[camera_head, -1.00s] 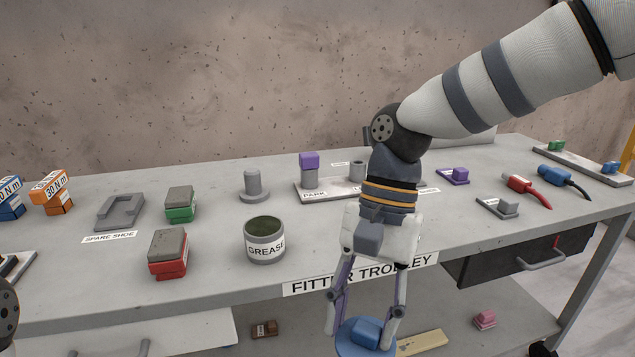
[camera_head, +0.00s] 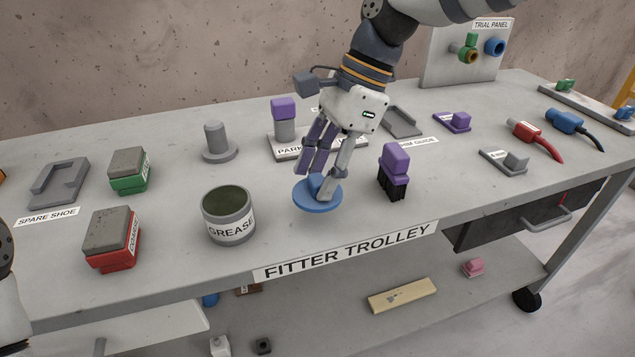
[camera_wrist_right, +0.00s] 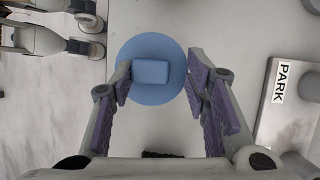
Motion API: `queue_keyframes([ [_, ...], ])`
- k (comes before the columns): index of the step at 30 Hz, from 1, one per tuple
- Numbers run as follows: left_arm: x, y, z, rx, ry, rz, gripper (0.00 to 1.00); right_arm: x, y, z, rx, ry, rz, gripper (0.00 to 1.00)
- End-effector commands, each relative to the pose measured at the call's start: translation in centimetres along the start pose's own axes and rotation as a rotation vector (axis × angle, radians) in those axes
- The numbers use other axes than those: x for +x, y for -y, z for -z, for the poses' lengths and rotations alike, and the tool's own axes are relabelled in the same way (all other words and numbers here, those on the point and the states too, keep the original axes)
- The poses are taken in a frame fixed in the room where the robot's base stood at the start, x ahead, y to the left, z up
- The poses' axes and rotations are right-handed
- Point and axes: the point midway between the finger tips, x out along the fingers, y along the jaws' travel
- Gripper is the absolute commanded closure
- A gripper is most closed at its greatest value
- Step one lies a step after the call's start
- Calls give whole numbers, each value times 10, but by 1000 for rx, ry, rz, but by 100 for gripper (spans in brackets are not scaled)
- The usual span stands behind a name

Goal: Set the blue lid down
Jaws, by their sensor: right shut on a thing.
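The blue lid (camera_head: 300,198), a flat disc with a block-shaped knob, is at the trolley's top, right of the open grease pot (camera_head: 229,222). It looks level and low; I cannot tell whether it touches the surface. My right gripper (camera_head: 318,184) points down and is shut on the lid's knob. In the right wrist view the lid (camera_wrist_right: 150,98) shows with its knob between the fingers of my right gripper (camera_wrist_right: 160,78). My left gripper is out of view; only a piece of my left arm shows at the left edge.
A purple-handled brush (camera_head: 395,165) stands close to the lid's right. The park plate (camera_head: 285,150) lies behind it. The trolley's front edge, with the Fitter Trolley label (camera_head: 345,250), is in front. Red (camera_head: 112,240) and green (camera_head: 129,172) blocks are at left.

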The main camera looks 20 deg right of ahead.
Motion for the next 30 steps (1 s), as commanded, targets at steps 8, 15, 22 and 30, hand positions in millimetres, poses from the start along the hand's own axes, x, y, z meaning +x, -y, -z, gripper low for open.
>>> queue_keyframes([
  [8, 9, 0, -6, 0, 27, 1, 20, 30, 12, 18, 0, 1, -1, 91],
  [15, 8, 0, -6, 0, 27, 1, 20, 37, 12, 21, -4, -1, 8, 91],
  [22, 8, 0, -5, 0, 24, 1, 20, 40, 12, 22, -4, 0, 8, 44],
  [30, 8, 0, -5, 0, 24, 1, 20, 40, 12, 22, -4, 0, 7, 37],
])
